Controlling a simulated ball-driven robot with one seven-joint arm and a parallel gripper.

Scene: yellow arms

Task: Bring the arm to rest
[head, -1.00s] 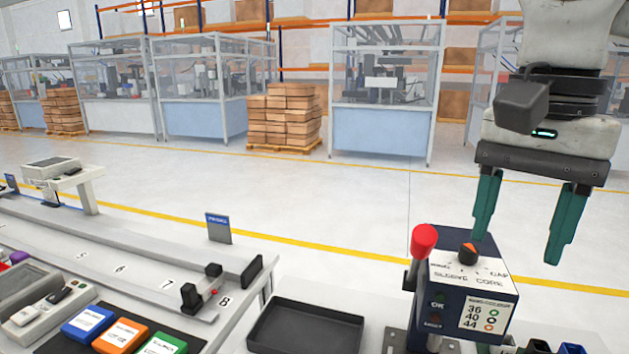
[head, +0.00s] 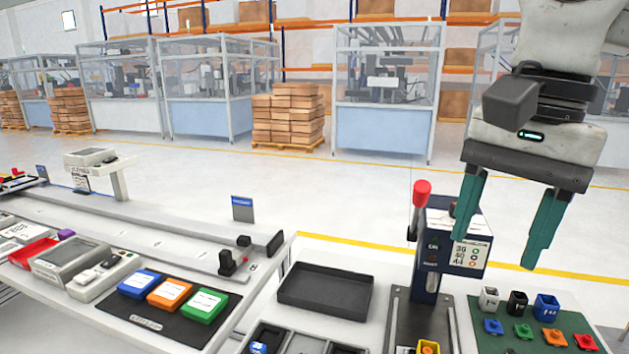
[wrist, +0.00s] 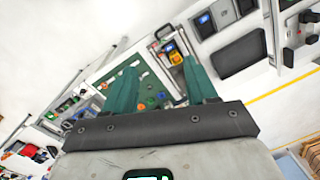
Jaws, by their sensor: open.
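My gripper (head: 504,220) is at the right of the head view, in the air in front of and above the dark blue press box. Its two green fingers point down, stand wide apart and hold nothing. In the wrist view my gripper (wrist: 163,85) also shows its fingers apart, with the bench far below them. The press box (head: 443,260) has a red-knobbed lever (head: 421,190) on its left, and one finger overlaps the box in the picture. I cannot tell the exact distance between them.
A black tray (head: 326,291) lies left of the press. A green board (head: 530,335) with several small coloured parts lies at the lower right. Blue, orange and green boxes (head: 171,292) sit on a dark mat at the left. The air around my gripper looks clear.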

